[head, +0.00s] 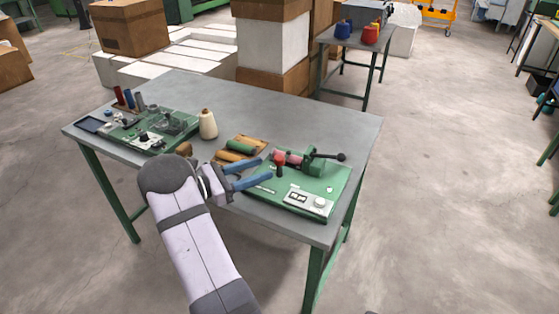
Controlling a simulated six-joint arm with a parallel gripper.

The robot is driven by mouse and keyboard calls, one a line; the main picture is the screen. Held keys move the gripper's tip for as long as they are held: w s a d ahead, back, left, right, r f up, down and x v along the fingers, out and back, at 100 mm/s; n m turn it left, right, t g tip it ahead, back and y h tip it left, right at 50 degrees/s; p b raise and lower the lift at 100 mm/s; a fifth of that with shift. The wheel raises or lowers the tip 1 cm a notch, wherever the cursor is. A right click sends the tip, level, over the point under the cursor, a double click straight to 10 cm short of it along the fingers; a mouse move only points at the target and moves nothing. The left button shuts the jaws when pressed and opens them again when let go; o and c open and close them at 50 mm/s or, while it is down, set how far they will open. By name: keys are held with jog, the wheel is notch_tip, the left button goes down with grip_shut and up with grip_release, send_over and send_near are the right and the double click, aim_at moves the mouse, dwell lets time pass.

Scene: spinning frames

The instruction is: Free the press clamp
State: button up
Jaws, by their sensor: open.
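What looks like the press clamp (315,164) is a small green fixture with a dark lever, at the back of a green base plate (325,188) on the right of the table. The lever ends in a black ball knob (341,157) pointing right. A pinkish-red roll (293,158) lies against the clamp's left side; whether it is gripped there I cannot tell. A red knob on a dark stem (280,158) stands in front of the roll. My gripper (266,168) has blue fingers, open and apparently empty, left of the red knob. Whether a fingertip touches it is unclear.
The grey table (275,115) has clear room at the back. A wooden tray (232,157) with a green roll and a cream thread cone (208,124) stand left of my gripper. Another green fixture board (165,130) with coloured spools sits at the far left.

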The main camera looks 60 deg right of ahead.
aim_at(280, 160)
jog(key=shift+d+r, duration=0.15)
jog(key=shift+d, duration=0.25)
jog(key=shift+p+x, duration=1)
jog(key=shift+x, duration=2.55)
jog(key=shift+r, duration=0.1)
grip_shut()
